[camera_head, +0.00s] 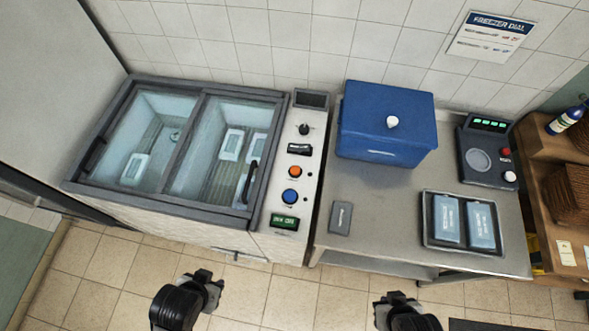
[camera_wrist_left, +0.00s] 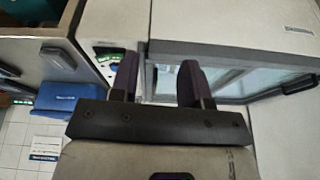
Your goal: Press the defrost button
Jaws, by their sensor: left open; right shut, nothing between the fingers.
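The chest freezer (camera_head: 170,205) has two sliding glass lids and a white control panel (camera_head: 262,205) on its right side. An orange button (camera_head: 295,172) sits on the panel above a blue button (camera_head: 291,197); I cannot read which one is labelled defrost. A black knob (camera_head: 304,130) and a dark switch (camera_head: 299,149) are above them, and a green display (camera_head: 284,222) is below. My left gripper (camera_head: 213,283) is open and empty in front of the freezer, apart from the panel; its spread fingers (camera_wrist_left: 157,82) show in the left wrist view. My right gripper (camera_head: 396,298) is shut and empty before the steel table.
The steel table (camera_head: 375,205) bears a blue box (camera_head: 383,137), a small grey block (camera_head: 340,218), a tray (camera_head: 428,232) with blue packs and a device with a green display (camera_head: 488,125). A freezer dial sign (camera_head: 490,38) hangs above. The floor (camera_head: 120,275) before the freezer is clear.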

